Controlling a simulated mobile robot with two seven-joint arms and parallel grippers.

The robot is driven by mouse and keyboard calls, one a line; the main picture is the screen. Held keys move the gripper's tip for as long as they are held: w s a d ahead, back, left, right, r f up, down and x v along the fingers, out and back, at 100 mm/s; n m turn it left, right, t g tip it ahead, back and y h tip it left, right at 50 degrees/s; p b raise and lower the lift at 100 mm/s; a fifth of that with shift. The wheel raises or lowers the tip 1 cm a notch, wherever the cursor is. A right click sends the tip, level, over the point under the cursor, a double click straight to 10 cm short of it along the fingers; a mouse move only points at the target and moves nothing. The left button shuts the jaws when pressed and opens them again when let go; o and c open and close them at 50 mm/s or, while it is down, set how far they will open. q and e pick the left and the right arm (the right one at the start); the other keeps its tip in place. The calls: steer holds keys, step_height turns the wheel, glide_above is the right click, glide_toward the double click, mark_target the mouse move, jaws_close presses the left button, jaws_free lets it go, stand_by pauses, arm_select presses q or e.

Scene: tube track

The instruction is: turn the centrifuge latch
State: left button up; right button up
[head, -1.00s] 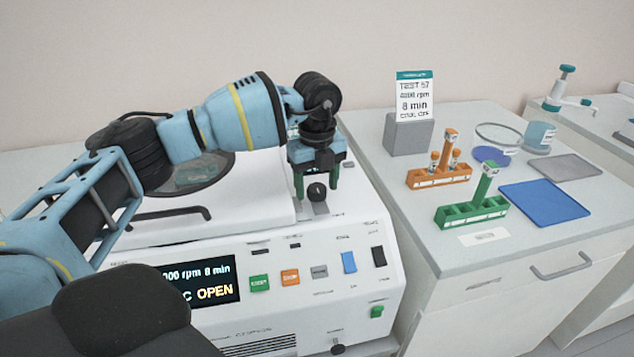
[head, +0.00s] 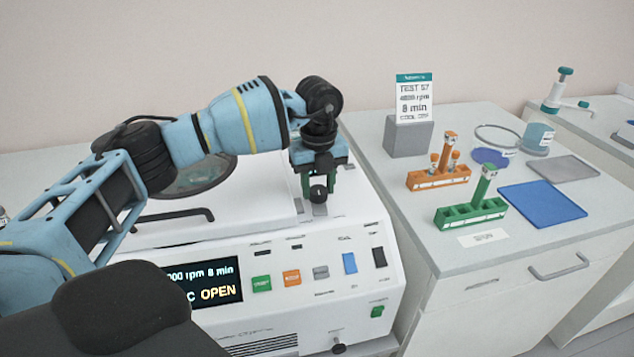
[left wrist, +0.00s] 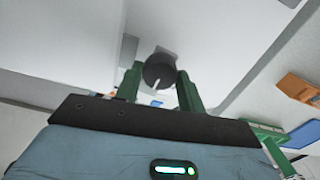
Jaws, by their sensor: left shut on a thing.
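The centrifuge (head: 370,255) is a white machine with its lid down and a display (head: 208,281) that reads "OPEN". Its latch is a round black knob (head: 318,193) with a white mark, at the right front of the lid. My left gripper (head: 319,188) points down with its green fingers shut on the knob. In the left wrist view the knob (left wrist: 159,72) sits between the two green fingertips, its white mark slanting. My right gripper is not in view.
On the right bench stand an orange rack (head: 425,180), a green rack (head: 458,214), a blue mat (head: 543,203) and a grey block with a sign (head: 415,100). Coloured buttons (head: 292,278) line the centrifuge front. The bench's front right is clear.

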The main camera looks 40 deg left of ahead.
arm_select(q)
steer(key=m, duration=0.1)
steer(key=m+p, duration=0.1)
steer(key=shift+r+m, duration=0.25)
steer(key=shift+m, duration=0.05)
steer(key=m+p, duration=0.1)
steer(key=m, duration=0.2)
steer(key=shift+f+m, duration=0.1)
steer(key=shift+m, duration=0.2)
steer(key=m+p, duration=0.1)
steer(key=m, duration=0.1)
steer(key=shift+m, duration=0.3)
steer(key=m, duration=0.3)
steer(key=shift+f+m, duration=0.1)
steer(key=shift+m, duration=2.2)
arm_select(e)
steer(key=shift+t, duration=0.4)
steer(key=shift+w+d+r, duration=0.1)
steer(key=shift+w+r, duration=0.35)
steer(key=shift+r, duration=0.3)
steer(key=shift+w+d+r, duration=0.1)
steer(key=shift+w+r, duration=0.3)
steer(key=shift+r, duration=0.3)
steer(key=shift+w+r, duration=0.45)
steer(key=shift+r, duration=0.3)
arm_select(q)
steer(key=o, duration=1)
